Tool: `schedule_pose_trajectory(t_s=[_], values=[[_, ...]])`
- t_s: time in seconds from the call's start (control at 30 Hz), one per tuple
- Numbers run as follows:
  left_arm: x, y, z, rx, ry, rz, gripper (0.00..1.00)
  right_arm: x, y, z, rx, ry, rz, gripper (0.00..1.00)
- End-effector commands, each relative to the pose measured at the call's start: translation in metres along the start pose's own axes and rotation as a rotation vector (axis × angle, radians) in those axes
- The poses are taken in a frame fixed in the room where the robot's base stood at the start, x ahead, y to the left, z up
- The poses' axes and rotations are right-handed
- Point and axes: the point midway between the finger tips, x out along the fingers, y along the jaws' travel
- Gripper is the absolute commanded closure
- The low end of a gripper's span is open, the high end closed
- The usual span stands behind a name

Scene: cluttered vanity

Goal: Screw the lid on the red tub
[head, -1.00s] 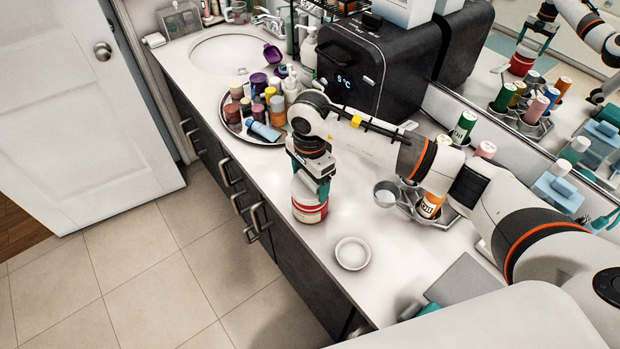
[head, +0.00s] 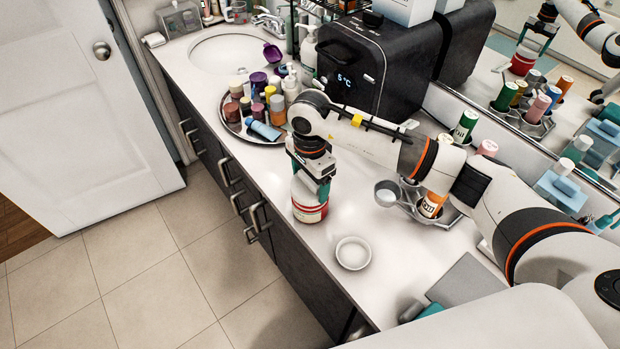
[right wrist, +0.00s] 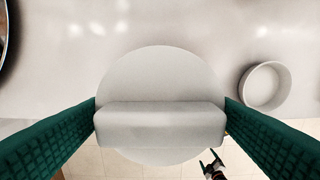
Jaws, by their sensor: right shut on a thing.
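The red tub (head: 310,212), with a pale band, stands upright on the counter near its front edge. My right gripper (head: 312,186) is directly above it, pointing down. In the right wrist view the pale round lid (right wrist: 160,72) has a raised bar across its middle, and the green fingers of my right gripper (right wrist: 160,124) are shut on that bar. The lid is at the tub's top; I cannot tell how tightly it sits. The tub is hidden under the lid in that view. A small dark two-pronged shape low there looks like my left gripper (right wrist: 213,165), prongs apart and empty.
A white round dish (head: 353,253) stands to the right of the tub. A round tray (head: 236,130) of bottles and jars lies behind it. A metal holder (head: 408,200) with cans stands to the right, and a black appliance (head: 350,70) at the back. Counter around the tub is clear.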

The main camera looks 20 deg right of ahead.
Motion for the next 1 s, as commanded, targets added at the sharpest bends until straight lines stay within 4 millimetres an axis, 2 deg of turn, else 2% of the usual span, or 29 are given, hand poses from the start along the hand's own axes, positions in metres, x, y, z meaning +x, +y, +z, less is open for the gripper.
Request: schedule_pose_trajectory(t_s=[0.57, 1.0], values=[[0.0011, 0.0002, -0.0009, -0.001, 0.001, 0.0, 0.12, 0.0007, 0.0, 0.0003, 0.001, -0.001, 0.0, 0.41], [0.0099, 0.0001, -0.0017, 0.0, 0.001, 0.0, 0.12, 0.0071, 0.0001, 0.0005, 0.001, -0.001, 0.001, 0.41]])
